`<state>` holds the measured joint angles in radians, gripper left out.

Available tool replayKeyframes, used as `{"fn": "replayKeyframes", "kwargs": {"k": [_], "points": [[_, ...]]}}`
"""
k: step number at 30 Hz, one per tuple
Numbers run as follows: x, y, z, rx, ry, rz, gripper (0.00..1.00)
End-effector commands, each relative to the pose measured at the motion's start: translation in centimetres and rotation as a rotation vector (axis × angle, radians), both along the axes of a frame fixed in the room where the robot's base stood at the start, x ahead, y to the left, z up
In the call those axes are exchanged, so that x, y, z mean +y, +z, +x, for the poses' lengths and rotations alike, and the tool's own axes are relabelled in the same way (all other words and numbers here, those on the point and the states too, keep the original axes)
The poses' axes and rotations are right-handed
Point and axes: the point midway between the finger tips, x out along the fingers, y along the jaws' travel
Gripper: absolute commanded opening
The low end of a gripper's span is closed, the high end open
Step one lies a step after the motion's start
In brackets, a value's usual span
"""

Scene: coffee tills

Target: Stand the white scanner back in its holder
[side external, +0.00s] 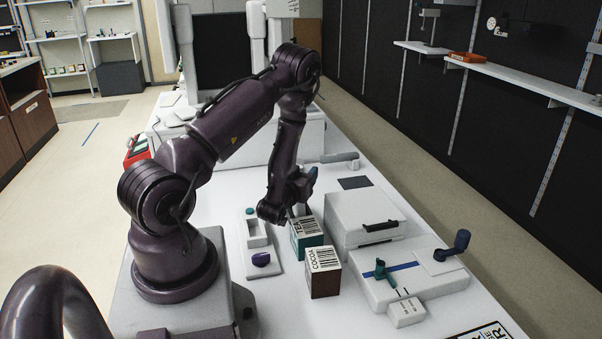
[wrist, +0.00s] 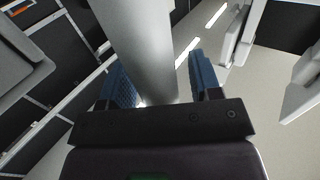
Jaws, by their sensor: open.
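A pale grey-white bar (side external: 341,158), which looks like the white scanner or its handle, shows just beyond my gripper (side external: 312,174) in the side view. In the wrist view, a pale cylinder (wrist: 146,45) stands between the two blue fingers of my gripper (wrist: 160,85). The fingers are apart, with a visible gap on the right, and I cannot tell if the left one touches. The arm hides part of the area around the bar. I cannot tell for sure which fixture is the holder.
A teal tea box (side external: 307,238) and a brown cocoa box (side external: 323,281) stand below my gripper. A white lidded unit (side external: 366,218) and a flat unit with a teal lever (side external: 382,273) are to the right. A white panel with a purple knob (side external: 261,259) is left.

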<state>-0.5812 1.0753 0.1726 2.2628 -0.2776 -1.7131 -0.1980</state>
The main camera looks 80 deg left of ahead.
Motion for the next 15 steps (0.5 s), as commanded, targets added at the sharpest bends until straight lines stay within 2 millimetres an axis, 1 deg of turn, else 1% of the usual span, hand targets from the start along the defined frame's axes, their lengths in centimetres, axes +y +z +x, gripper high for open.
{"fn": "replayKeyframes", "kwargs": {"k": [4, 7, 9, 15], "points": [[-1.1, -0.1, -0.8, 0.002, -0.001, -0.003, 0.58], [-2.7, -0.1, -1.9, 0.005, -0.002, -0.004, 0.58], [-2.4, 1.6, -1.6, -0.004, -0.002, 0.004, 0.58], [-2.4, 4.8, -1.7, -0.005, -0.002, 0.003, 0.58]]}}
